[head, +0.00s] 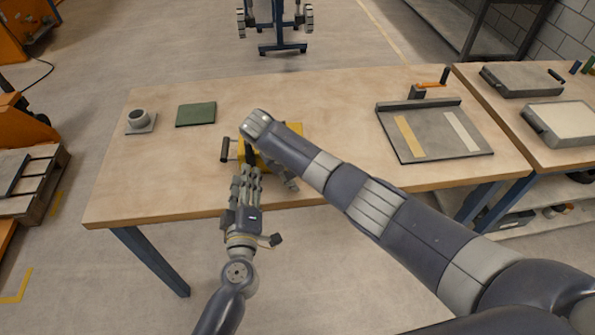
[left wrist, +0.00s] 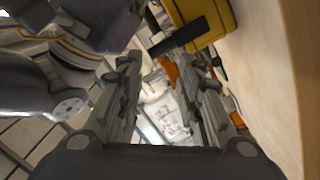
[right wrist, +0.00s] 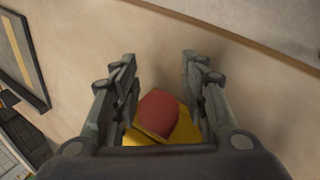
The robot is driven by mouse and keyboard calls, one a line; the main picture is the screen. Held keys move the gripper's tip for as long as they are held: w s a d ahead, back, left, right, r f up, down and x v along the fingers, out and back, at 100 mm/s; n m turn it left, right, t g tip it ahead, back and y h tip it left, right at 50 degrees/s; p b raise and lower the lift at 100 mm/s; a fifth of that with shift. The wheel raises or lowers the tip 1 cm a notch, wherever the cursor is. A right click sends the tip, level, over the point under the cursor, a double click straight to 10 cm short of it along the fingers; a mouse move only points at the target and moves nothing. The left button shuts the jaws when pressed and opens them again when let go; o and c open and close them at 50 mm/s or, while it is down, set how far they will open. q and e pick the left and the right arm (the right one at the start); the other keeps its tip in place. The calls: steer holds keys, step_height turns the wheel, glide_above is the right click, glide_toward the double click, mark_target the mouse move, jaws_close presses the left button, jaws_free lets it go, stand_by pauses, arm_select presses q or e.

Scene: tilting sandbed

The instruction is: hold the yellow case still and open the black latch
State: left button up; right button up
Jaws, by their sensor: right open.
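The yellow case (head: 294,129) lies on the wooden table, mostly hidden under my right forearm. A black bar-like part (head: 226,150) sticks out at its left; I cannot tell whether it is the latch or a handle. The left wrist view shows the case (left wrist: 203,18) and a black bar (left wrist: 178,41) beyond the fingertips. My left gripper (head: 246,174) is open and empty at the case's near left side. My right gripper (right wrist: 160,82) is open over the case (right wrist: 185,131), with a dark red part (right wrist: 157,113) between its fingers; contact cannot be told.
A green mat (head: 196,114) and a small grey cup-like part (head: 139,119) lie at the table's left. A grey tray (head: 432,138) with two strips lies at the right. The table between case and tray is clear beneath my right arm. A second table (head: 520,105) adjoins.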

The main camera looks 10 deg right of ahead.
jaws_close()
stand_by(0.3)
arm_select(q)
steer(key=shift+w+f, duration=0.1)
steer(key=shift+w, duration=0.05)
steer(key=c, duration=0.8)
steer(key=w+a+f+g+h, duration=0.1)
steer(key=w, duration=0.1)
steer(key=w+a+f+h, duration=0.1)
steer(key=w+a+h, duration=0.1)
steer(key=w, duration=0.1)
steer(key=w+a+f+m+g+h, duration=0.1)
steer(key=w+a+h, duration=0.1)
steer(key=shift+w+g, duration=0.3)
steer(key=shift+w, duration=0.1)
steer(key=w+a+r+g+h, duration=0.1)
steer(key=a+r+g+h, duration=0.1)
steer(key=a+h, duration=0.3)
steer(key=shift+w+a+r, duration=0.4)
steer(key=shift+a+r, duration=0.2)
